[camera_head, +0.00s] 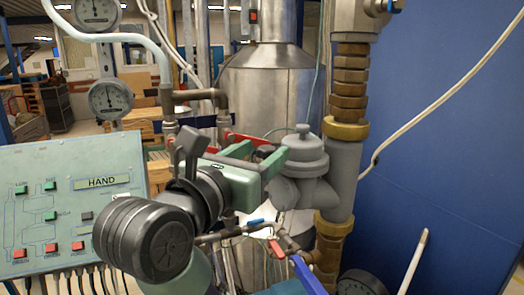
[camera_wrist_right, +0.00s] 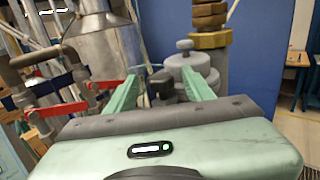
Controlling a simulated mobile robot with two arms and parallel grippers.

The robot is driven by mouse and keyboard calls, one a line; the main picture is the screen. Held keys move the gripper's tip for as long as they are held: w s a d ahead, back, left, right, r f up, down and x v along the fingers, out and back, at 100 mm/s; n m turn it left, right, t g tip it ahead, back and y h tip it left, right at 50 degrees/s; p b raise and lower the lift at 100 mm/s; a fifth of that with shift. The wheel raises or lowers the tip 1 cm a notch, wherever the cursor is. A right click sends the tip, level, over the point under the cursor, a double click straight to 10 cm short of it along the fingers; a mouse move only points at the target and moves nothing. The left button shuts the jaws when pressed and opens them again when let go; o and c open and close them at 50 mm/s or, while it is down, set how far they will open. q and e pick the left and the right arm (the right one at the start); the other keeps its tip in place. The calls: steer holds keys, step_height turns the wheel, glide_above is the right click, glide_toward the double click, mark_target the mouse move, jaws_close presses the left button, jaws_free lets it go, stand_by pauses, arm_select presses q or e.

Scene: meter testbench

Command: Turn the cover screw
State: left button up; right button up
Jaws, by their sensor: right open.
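The grey meter (camera_head: 304,168) has a round domed cover with a small cover screw (camera_head: 303,129) on top. In the right wrist view the screw (camera_wrist_right: 185,46) stands upright above the cover (camera_wrist_right: 190,62), ahead of and slightly right of my fingers' middle. My right gripper (camera_head: 264,152) is open, its two green fingers pointing toward the meter just left of the cover. The fingers (camera_wrist_right: 160,80) are apart, and the screw is not between them. In the head view the right finger overlaps the cover's left edge; whether they touch I cannot tell. My left gripper is not in view.
A brass and grey vertical pipe (camera_head: 347,140) stands right of the meter. Red valve levers (camera_head: 236,139) and pipes lie behind and left of my gripper. A control panel (camera_head: 70,205) and gauges (camera_head: 110,97) are at left. A blue wall (camera_head: 450,130) fills the right.

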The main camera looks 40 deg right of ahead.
steer(key=shift+c, duration=1)
jaws_close()
steer(key=shift+w+a+f+m+g+h+b, duration=0.15)
steer(key=shift+m+g+h+b, duration=0.15)
steer(key=shift+m+g+b, duration=0.25)
steer(key=shift+w+f+m+g+h+b, duration=0.1)
steer(key=shift+m+g+h+b, duration=0.25)
steer(key=shift+g, duration=0.4)
steer(key=g, duration=0.1)
steer(key=m+g+b, duration=0.1)
steer(key=shift+w+m+g+h, duration=0.2)
steer(key=shift+m+g+h, duration=0.1)
steer(key=shift+g, duration=0.1)
steer(key=shift+w+r+m+g, duration=0.1)
steer(key=shift+r+m+g, duration=0.1)
steer(key=shift+m+g, duration=0.6)
steer(key=shift+c, duration=0.5)
jaws_free()
steer(key=o, duration=0.3)
steer(key=shift+d, duration=0.25)
